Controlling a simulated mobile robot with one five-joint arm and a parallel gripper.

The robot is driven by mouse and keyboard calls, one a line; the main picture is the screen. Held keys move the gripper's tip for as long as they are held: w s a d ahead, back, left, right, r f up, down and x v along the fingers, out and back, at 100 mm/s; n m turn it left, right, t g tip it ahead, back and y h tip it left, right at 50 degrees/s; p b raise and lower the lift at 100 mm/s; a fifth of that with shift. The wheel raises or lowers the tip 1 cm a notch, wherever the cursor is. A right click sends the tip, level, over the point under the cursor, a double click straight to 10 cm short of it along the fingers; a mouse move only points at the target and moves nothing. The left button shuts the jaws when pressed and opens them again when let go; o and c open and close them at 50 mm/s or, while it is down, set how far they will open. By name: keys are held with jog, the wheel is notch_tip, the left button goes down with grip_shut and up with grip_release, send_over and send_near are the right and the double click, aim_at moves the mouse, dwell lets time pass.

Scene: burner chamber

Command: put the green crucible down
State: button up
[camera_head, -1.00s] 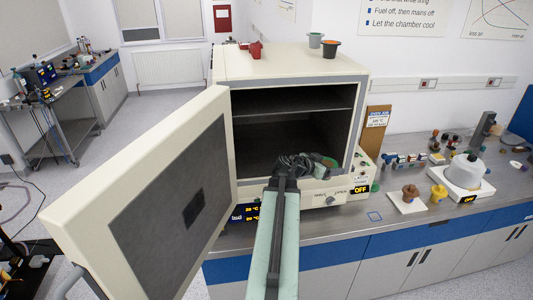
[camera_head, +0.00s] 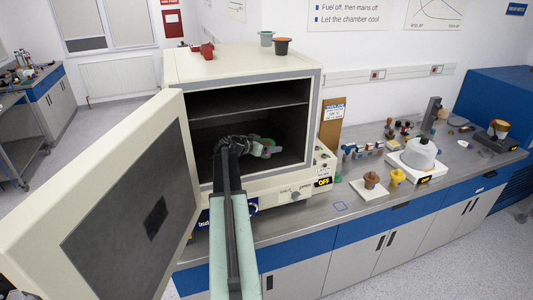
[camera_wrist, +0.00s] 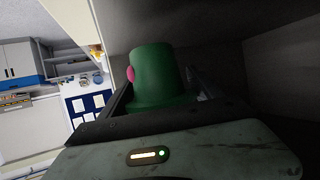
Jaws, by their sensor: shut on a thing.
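The green crucible (camera_wrist: 157,78) fills the middle of the wrist view, between the fingers of my gripper (camera_wrist: 160,95). A pink patch shows on its left side. In the head view my gripper (camera_head: 256,148) is at the opening of the chamber (camera_head: 255,105), at its lower right part, and the green crucible (camera_head: 268,143) shows only in small part at its tip. My gripper is shut on the crucible. I cannot tell whether the crucible touches the chamber floor.
The chamber door (camera_head: 130,200) stands wide open on the left. A shelf (camera_head: 250,88) crosses the chamber above my gripper. A red object (camera_head: 207,50), a grey-green cup (camera_head: 266,38) and a dark orange-rimmed cup (camera_head: 282,46) stand on top. The bench (camera_head: 300,222) has bare room in front.

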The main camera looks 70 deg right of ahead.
jog(key=f+b, duration=0.4)
jog(key=shift+w+d, duration=0.25)
jog(key=shift+w, duration=0.1)
jog(key=shift+r, duration=0.2)
jog(key=shift+f, duration=0.15)
jog(key=o, duration=1.4)
